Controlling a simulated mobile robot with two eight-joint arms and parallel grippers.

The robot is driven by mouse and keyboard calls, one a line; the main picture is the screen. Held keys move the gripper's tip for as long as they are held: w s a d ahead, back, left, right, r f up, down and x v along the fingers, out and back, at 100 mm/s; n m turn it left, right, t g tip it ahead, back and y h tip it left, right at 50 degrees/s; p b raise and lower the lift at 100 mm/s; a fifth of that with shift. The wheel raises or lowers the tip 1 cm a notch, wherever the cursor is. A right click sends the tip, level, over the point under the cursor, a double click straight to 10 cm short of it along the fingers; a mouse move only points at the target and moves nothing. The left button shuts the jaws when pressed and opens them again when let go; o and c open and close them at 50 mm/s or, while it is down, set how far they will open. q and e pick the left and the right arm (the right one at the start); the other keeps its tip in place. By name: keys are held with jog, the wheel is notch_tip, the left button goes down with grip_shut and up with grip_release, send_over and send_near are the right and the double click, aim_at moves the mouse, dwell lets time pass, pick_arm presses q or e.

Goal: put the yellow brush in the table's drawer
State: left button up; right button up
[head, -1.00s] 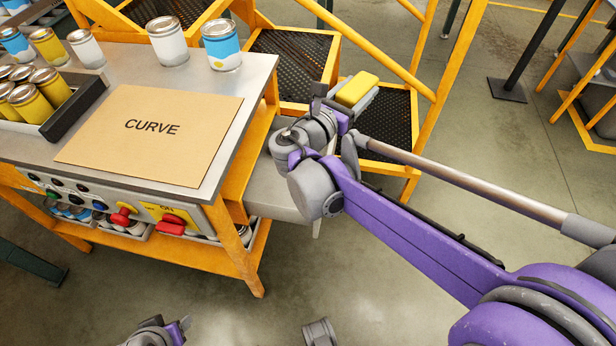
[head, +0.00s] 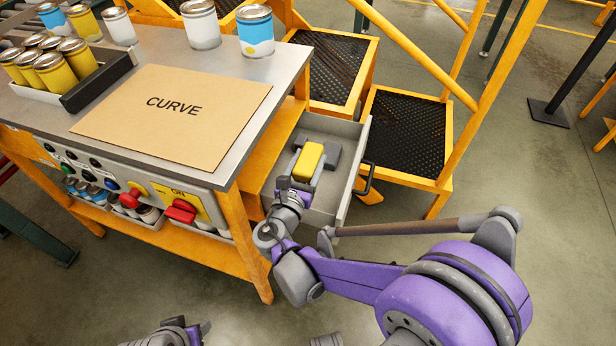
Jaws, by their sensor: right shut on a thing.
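The yellow brush (head: 309,158) is held by my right gripper (head: 305,166), which is shut on it. The brush is over the inside of the table's drawer (head: 349,190), within its walls as seen from above. I cannot tell whether it touches the drawer floor. The drawer is grey, pulled open at the table's right side, with a dark handle (head: 368,180) on its outer front. My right wrist covers the drawer's near corner. A part of my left gripper (head: 184,331) shows at the bottom edge, too cut off to read its jaws.
The grey-topped orange table (head: 215,165) bears a cardboard sheet marked CURVE (head: 172,115), several cans and a can tray (head: 95,82). Red controls (head: 181,211) are on its front. Orange steps (head: 408,130) with dark treads stand close behind the drawer.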

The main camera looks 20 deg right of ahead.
notch_tip(320, 180, down, 7)
jog(key=b, duration=0.2)
dwell(0.3)
jog(key=shift+f+b, duration=0.5)
jog(key=shift+f, duration=0.05)
jog(key=o, duration=1.4)
jog(key=shift+o, duration=0.2)
